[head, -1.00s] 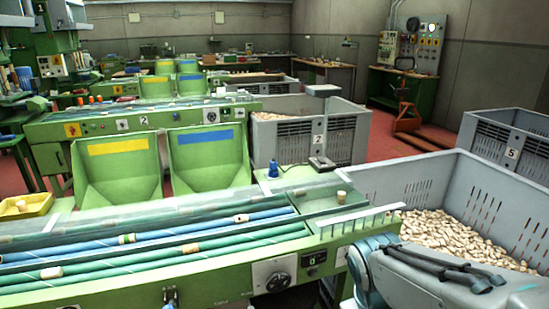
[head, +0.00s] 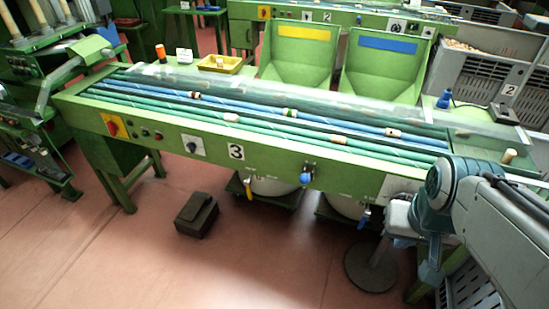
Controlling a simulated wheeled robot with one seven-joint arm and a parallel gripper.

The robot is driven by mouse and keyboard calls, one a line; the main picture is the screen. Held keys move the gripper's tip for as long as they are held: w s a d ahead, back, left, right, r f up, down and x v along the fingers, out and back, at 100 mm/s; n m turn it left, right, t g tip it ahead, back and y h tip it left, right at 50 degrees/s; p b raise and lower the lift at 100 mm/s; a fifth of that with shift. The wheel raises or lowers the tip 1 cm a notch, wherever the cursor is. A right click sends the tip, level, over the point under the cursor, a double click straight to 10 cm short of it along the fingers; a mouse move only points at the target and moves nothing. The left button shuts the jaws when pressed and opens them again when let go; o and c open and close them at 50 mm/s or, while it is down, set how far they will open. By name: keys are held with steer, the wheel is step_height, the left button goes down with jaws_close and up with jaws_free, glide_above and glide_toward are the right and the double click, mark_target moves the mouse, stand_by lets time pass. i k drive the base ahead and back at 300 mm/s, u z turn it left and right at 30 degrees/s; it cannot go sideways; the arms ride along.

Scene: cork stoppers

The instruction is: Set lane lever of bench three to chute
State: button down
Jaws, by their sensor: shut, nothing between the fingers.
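Bench three is the long green bench (head: 150,112) across the middle, marked by a "3" plate (head: 236,152) on its front panel. A small lever with a blue grip (head: 306,179) hangs from a dark bracket on that panel, right of the plate; it looks like the lane lever. Its grip points down, and no setting marks can be read at this size. My arm (head: 500,225) comes in at the lower right, beside the bench's right end. I cannot make out my gripper's fingers in the head view.
A yellow handle (head: 248,189) and another blue handle (head: 364,217) hang below the bench by white tubs. A dark box (head: 196,215) lies on the floor. A stool with a round base (head: 371,267) stands near my arm. The red floor at front left is clear.

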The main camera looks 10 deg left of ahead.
mark_target(304, 177)
steer(key=u, duration=1.15)
steer(key=i, duration=0.65)
steer(key=z, duration=0.7)
